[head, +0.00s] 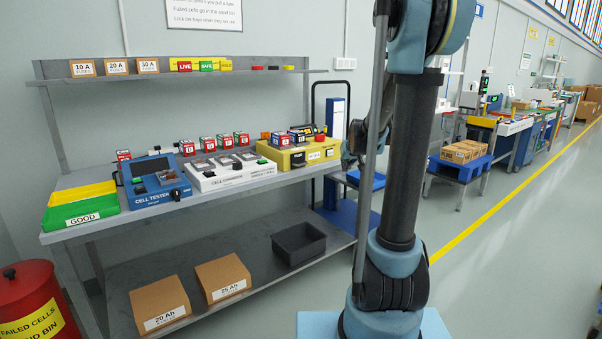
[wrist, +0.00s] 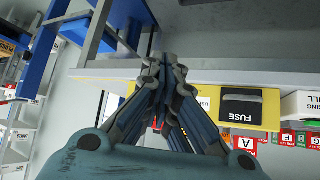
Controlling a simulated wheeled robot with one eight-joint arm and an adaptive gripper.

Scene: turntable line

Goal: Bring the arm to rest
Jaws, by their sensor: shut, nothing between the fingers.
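My gripper (wrist: 165,62) is shut and empty in the wrist view, its fingertips together in front of the grey bench's edge (wrist: 225,76). In the head view my gripper (head: 351,152) shows only partly, at the right end of the bench (head: 225,190), beside the yellow fuse box (head: 285,158). The upright part of my arm hides much of it there. The yellow box with its FUSE label (wrist: 243,110) also shows just right of the fingers in the wrist view. I cannot tell how far the fingers are from it.
The bench holds a blue cell tester (head: 155,187), a white charging unit (head: 222,178), several red cells and a green GOOD tray (head: 80,211). A red bin (head: 35,300) stands at the left. A blue trolley (head: 335,135) stands just beyond the bench. The right-hand floor is open.

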